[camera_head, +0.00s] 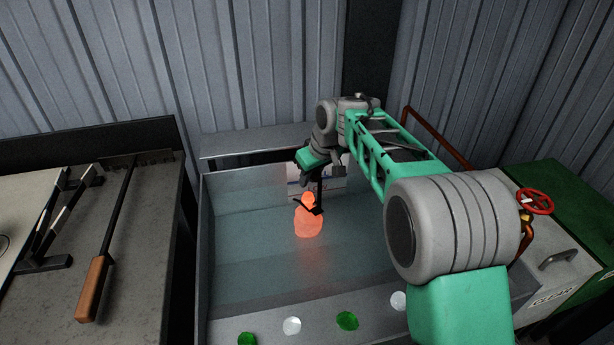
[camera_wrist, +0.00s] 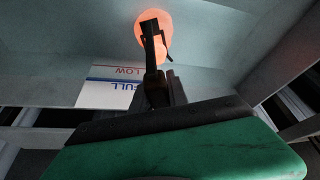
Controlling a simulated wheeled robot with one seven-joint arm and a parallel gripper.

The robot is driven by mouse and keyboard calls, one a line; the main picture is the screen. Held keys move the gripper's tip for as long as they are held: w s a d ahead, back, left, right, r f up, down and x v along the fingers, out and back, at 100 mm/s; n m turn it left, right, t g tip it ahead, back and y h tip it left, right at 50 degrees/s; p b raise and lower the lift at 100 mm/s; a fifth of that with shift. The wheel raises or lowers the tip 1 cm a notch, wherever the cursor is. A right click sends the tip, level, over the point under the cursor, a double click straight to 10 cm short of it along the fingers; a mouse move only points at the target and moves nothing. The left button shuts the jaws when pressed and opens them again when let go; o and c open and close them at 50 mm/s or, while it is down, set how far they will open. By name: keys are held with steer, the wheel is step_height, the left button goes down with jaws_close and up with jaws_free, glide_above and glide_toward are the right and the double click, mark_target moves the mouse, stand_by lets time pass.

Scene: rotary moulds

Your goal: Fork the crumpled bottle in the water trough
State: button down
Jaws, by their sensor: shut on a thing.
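The bottle (camera_head: 308,222) glows orange and has a narrow neck and a wider body. It is inside the grey water trough (camera_head: 205,250), towards the back. My gripper (camera_head: 322,182) is over the back of the trough, shut on a dark fork-like tool (camera_head: 319,196). The tool's prongs reach down to the bottle's neck. I cannot tell whether they grip it or whether the bottle touches the water. In the wrist view, the tool (camera_wrist: 151,42) extends from my gripper (camera_wrist: 157,88) and covers part of the glowing bottle (camera_wrist: 141,32).
A white level plate (camera_wrist: 105,94) marked FULL and LOW is on the trough wall. Green and white discs (camera_head: 347,320) line the front ledge. A long wooden-handled tool (camera_head: 95,285) lies on the left bench (camera_head: 145,260). A red valve wheel (camera_head: 535,201) stands at right.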

steer(key=s+d+b, duration=0.2)
steer(key=s+d, duration=0.2)
steer(key=s, duration=0.2)
stand_by(0.8)
step_height(320, 180, up, 6)
steer(key=p, duration=0.4)
stand_by(0.3)
stand_by(0.4)
